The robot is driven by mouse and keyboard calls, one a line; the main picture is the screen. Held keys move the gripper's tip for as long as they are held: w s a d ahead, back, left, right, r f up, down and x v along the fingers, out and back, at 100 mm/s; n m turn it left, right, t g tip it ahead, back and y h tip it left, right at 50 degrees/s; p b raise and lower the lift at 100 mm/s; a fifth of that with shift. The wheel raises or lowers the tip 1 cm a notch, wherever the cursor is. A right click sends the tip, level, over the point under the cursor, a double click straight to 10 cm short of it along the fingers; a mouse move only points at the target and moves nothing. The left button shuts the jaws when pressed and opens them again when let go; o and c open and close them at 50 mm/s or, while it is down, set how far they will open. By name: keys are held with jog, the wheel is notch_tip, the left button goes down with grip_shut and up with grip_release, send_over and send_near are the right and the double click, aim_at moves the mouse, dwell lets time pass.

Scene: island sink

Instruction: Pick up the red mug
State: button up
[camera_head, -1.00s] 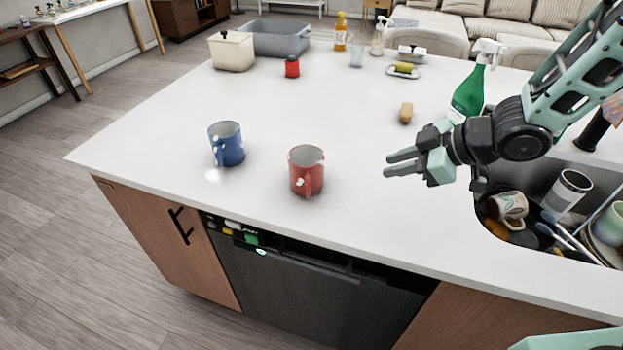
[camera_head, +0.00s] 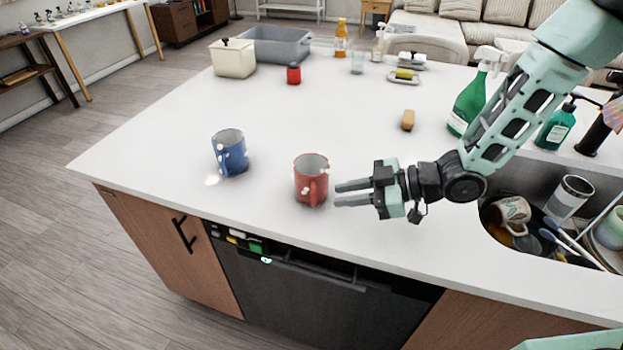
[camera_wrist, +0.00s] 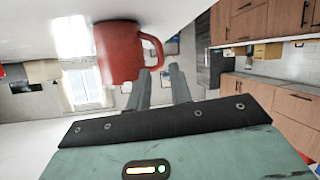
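The red mug (camera_head: 311,180) stands upright on the white island counter, near its front edge. Its handle faces the front in the head view. My gripper (camera_head: 337,194) is just to the right of the mug, fingers pointing left at it, with a small gap visible between the fingers. In the wrist view the red mug (camera_wrist: 119,54) shows inverted, with its handle near the fingertips of my gripper (camera_wrist: 158,78). The fingers are apart and nothing is between them. Whether a fingertip touches the handle I cannot tell.
A blue mug (camera_head: 229,152) stands left of the red one. The counter's middle is clear.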

aim_at(312, 186)
jog(key=shift+p+x, duration=1.05)
jog(key=shift+x, duration=2)
grip_shut()
